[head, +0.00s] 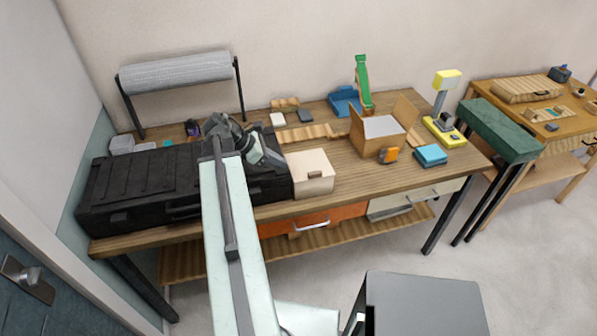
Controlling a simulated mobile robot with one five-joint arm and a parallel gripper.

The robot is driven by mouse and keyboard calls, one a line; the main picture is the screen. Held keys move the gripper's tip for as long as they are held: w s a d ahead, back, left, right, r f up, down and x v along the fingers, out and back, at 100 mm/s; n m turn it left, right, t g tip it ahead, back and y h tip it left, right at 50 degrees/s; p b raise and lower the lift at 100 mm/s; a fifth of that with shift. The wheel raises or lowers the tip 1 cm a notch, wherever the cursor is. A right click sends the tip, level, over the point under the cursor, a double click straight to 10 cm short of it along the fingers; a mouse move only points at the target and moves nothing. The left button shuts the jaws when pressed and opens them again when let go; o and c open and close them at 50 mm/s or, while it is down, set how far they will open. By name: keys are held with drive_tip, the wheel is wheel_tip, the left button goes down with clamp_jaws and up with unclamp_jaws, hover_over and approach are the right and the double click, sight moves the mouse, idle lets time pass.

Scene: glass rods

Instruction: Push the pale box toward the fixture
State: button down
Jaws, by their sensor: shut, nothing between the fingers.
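The pale box (311,172), cream-coloured with a small dark knob on its front, stands upright near the front edge of the wooden workbench. My gripper (276,159) is shut and empty, close to the left side of the box. I cannot tell whether it touches the box. My arm reaches in from below and hides part of the black case. No thing is clearly marked as the fixture; a yellow-and-grey stand (443,122) at the bench's right end and a green upright piece (363,82) at the back could each be it.
A long black case (140,185) fills the bench's left front. An open cardboard box (378,131), an orange block (388,155) and a teal block (430,155) stand right of the pale box. A wooden strip (305,132) lies behind it. Bare bench top shows just right of it.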

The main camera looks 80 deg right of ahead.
drive_tip(key=b+x, duration=0.6)
drive_tip(key=x, duration=0.3)
drive_tip(key=shift+w+a+f+b, duration=0.1)
drive_tip(key=shift+w+f+b, duration=0.1)
drive_tip(key=shift+b, duration=0.1)
drive_tip(key=shift+s+d+f, duration=0.2)
drive_tip(key=shift+s, duration=0.15)
